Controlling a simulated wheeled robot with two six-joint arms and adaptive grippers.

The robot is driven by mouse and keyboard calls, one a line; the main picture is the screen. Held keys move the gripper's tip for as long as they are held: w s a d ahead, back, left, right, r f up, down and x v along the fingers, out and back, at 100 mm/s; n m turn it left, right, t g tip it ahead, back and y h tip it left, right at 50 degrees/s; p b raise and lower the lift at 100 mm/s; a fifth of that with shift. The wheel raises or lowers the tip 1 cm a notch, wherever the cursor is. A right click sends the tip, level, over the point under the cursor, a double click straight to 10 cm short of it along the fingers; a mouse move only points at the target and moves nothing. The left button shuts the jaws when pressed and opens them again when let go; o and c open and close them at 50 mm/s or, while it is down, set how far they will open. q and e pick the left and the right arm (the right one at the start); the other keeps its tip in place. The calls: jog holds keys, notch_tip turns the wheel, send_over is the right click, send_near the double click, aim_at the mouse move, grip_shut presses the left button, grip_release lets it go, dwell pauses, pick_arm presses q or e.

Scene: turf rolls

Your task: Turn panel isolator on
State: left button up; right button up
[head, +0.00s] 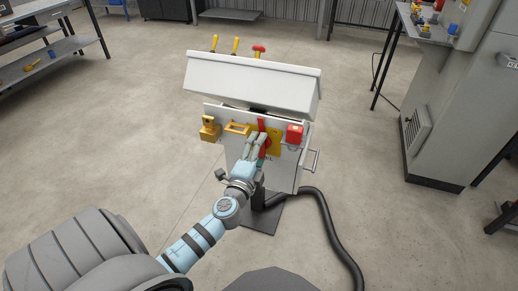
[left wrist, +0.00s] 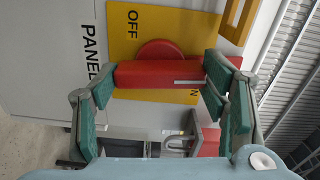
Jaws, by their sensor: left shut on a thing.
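The panel isolator is a red handle (head: 262,125) on a yellow plate (head: 275,143) on the front of a white cabinet (head: 250,77). In the left wrist view the red handle (left wrist: 150,75) spans between my fingers, in front of a round red hub. The yellow plate (left wrist: 185,25) there carries the letters OFF, and ON shows partly below the handle. A white stripe marks the handle's right end in that view. My left gripper (head: 257,142) is shut on the handle, with its green pads at the handle's two ends (left wrist: 159,82). My right gripper is not in view.
A black hose (head: 335,225) runs along the floor. A grey cabinet (head: 465,100) stands at right.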

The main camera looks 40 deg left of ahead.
pick_arm(q)
jog(key=shift+m, duration=0.6)
jog(key=shift+f, duration=0.1)
jog(key=o, duration=1.1)
jog(key=shift+o, duration=0.2)
jog(key=v, duration=1.2)
jog(key=shift+d, duration=0.1)
